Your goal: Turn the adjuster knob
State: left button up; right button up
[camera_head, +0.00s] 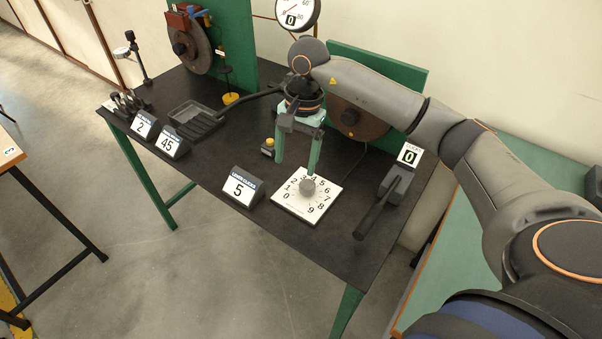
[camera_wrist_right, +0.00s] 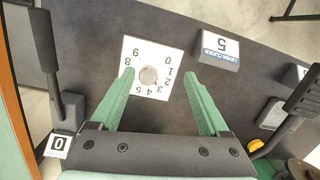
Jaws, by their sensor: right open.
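The adjuster knob (camera_head: 308,186) is a small grey round knob in the middle of a white dial plate (camera_head: 290,203) marked with digits, lying on the dark table. In the right wrist view the knob (camera_wrist_right: 149,75) sits on the plate (camera_wrist_right: 133,50) beyond and between the fingertips, closer to the left finger. My right gripper (camera_head: 296,170) has green fingers pointing down, spread apart and empty. In the right wrist view the gripper (camera_wrist_right: 160,74) is open, with the knob seen between its fingers. I cannot tell if a finger touches it. My left gripper is not in view.
A black lever (camera_head: 376,208) stands right of the plate, beside a "0" sign (camera_head: 409,154). A "5" sign (camera_head: 239,189) stands left of it. A small yellow-topped block (camera_head: 268,147) is behind. Tray (camera_head: 194,121), brake discs and a gauge (camera_head: 297,13) are farther back.

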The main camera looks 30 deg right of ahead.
aim_at(308, 184)
jog(key=d+r+h, duration=0.2)
jog(key=d, duration=0.2)
jog(key=f, duration=0.8)
jog(key=w+f+p, duration=0.1)
jog(key=f, duration=0.3)
jog(key=shift+a+f, duration=0.1)
jog(key=shift+f, duration=0.2)
jog(key=shift+c, duration=0.4)
grip_shut()
